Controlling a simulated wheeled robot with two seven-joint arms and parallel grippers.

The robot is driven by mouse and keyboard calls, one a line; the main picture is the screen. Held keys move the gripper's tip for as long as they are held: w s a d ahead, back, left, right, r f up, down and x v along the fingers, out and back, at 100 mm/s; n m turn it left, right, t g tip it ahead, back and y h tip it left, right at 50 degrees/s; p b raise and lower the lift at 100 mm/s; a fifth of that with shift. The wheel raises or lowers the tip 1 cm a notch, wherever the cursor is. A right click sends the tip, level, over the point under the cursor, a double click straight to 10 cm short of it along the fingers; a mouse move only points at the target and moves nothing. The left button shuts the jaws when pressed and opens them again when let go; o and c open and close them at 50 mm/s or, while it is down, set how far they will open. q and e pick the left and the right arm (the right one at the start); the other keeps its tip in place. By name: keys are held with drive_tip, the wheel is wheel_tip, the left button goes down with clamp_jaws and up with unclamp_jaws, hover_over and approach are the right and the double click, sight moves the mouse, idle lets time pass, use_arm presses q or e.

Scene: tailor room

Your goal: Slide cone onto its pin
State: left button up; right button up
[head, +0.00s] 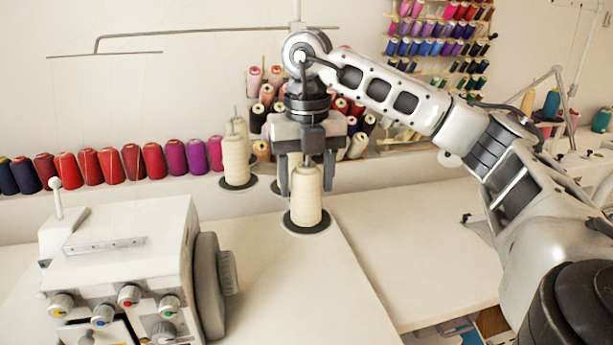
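A cream thread cone (307,203) stands upright on a dark round base (292,226) at the back of the sewing-machine table. If there is a pin inside this cone, it is hidden. My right gripper (307,178) points down over the cone's upper part. Its two fingers stand apart on either side of the cone, with visible gaps, so it looks open. My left gripper is not in view.
Another cream cone (235,162) stands on its dark base to the left. A white sewing machine (115,260) fills the front left. A row of coloured spools (132,165) lines the back wall. The white table (420,235) at right is mostly clear.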

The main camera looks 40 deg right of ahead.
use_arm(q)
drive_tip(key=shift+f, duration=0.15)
use_arm(e)
drive_tip(key=shift+o, duration=0.7)
drive_tip(key=shift+s+a+f, duration=0.1)
drive_tip(key=shift+s+f, duration=0.05)
drive_tip(key=shift+f, duration=0.3)
drive_tip(key=shift+r, duration=0.3)
wheel_tip(320, 180, up, 15)
drive_tip(key=p, duration=0.7)
drive_tip(key=shift+p, duration=0.3)
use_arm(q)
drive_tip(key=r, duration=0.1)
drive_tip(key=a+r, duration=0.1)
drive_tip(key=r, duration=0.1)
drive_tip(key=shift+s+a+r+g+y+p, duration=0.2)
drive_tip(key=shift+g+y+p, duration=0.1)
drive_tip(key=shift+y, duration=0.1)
use_arm(e)
drive_tip(key=shift+r, duration=0.6)
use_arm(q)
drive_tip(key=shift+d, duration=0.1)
